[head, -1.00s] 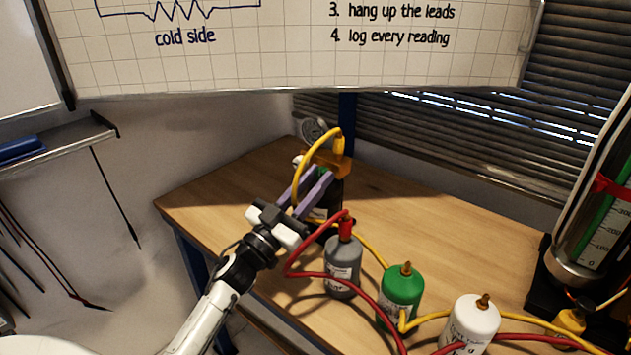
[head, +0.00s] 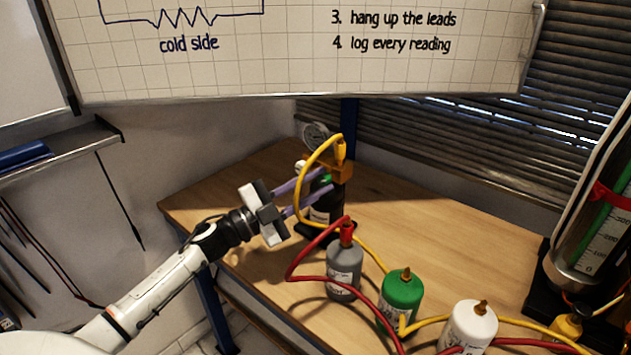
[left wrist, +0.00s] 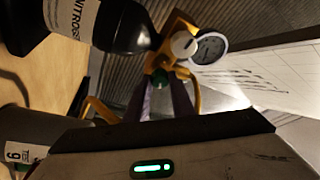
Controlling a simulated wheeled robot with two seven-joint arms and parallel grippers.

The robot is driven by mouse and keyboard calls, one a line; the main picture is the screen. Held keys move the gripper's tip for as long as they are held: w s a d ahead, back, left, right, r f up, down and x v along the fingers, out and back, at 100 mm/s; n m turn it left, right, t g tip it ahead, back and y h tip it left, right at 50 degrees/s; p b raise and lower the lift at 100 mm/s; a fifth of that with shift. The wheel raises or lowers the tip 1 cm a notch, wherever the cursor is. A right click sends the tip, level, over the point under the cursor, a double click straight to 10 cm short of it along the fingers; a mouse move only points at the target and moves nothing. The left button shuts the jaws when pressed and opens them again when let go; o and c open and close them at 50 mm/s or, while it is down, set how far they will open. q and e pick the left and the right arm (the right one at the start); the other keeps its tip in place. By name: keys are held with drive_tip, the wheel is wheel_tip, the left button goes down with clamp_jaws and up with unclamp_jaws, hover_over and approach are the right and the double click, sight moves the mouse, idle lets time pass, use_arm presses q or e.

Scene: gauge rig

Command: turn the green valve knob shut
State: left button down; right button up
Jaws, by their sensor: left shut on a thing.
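The green valve knob (head: 327,180) sits on the brass-coloured regulator block (head: 342,170) at the top of a black bottle (head: 322,211). My left gripper (head: 325,182) reaches in from the left with its purple fingers shut on the knob, which they partly cover. In the left wrist view the green knob (left wrist: 160,80) shows between the far ends of the fingers, below the regulator block (left wrist: 174,38). A round gauge (left wrist: 208,47) sits beside the block. The knob's exact turn cannot be read. My right gripper is not in view.
A yellow hose (head: 305,180) loops from the regulator past my left gripper. Grey (head: 344,264), green (head: 402,292) and white (head: 469,327) canisters with red and yellow leads stand nearer on the wooden bench. The bench top right of the bottle is clear.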

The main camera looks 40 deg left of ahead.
use_arm(q)
drive_tip(key=m+g+p, duration=0.2)
drive_tip(key=m, duration=0.3)
drive_tip(key=shift+r+m, duration=0.15)
drive_tip(key=shift+m, duration=0.15)
idle(0.4)
drive_tip(key=c, duration=1.5)
unclamp_jaws()
drive_tip(key=shift+c, duration=0.2)
drive_tip(key=shift+s+a, duration=0.1)
drive_tip(key=b+v, duration=0.1)
drive_tip(key=v, duration=0.9)
drive_tip(key=shift+a, duration=0.1)
